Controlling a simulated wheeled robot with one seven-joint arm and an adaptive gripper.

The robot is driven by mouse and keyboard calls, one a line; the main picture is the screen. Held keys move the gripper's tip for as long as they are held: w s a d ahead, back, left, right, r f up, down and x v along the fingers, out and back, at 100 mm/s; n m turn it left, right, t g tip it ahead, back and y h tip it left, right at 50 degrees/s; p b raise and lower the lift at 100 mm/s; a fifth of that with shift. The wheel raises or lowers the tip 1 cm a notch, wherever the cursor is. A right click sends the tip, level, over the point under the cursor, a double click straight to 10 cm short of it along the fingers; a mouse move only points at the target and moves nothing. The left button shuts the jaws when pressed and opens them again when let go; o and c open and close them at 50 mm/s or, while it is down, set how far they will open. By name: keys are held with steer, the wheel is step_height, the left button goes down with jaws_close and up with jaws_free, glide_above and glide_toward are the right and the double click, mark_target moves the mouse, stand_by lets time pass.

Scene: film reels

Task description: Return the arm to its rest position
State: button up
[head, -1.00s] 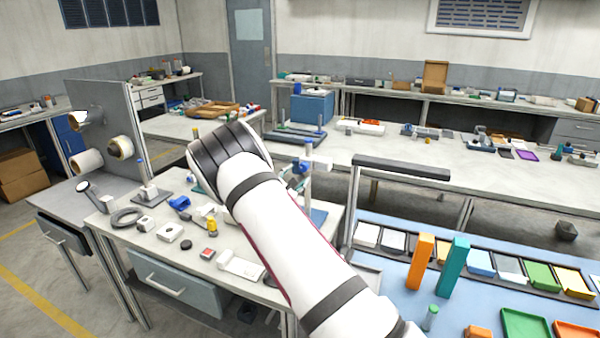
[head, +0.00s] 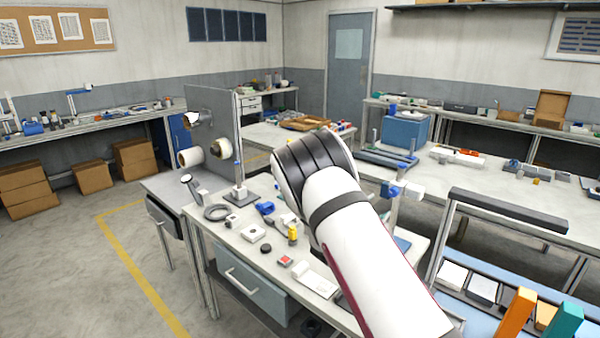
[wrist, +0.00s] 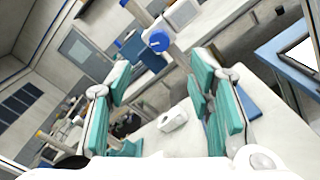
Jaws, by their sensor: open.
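My gripper (wrist: 165,100) shows in the wrist view with its teal-padded fingers spread wide apart. Nothing is between the pads; a bench with a white item and a blue-knobbed fixture show beyond them. In the head view my white arm with dark bands reaches up from the lower right over the middle workbench (head: 215,232). My gripper is hidden behind the arm there.
An orange block (head: 515,312) and a teal block (head: 562,325) stand at lower right.

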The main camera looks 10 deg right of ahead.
steer(key=s+d+r+m+g+y, duration=0.1)
steer(key=s+r+m+g+y, duration=0.1)
steer(key=s+r+m+g, duration=0.65)
steer(key=s+d+r+m+g+y, duration=0.1)
steer(key=s+r+m, duration=0.4)
steer(key=s, duration=0.9)
steer(key=s+a+r+m+t+y, duration=0.1)
steer(key=s+a+y, duration=0.4)
steer(key=s+a, duration=0.5)
steer(key=s+a+r+m+t+y, duration=0.2)
steer(key=s+a+r+y, duration=0.3)
steer(key=s+a, duration=0.4)
steer(key=s+t+y, duration=0.1)
steer(key=s, duration=0.2)
steer(key=shift+a+r, duration=0.15)
steer(key=shift+a, duration=0.25)
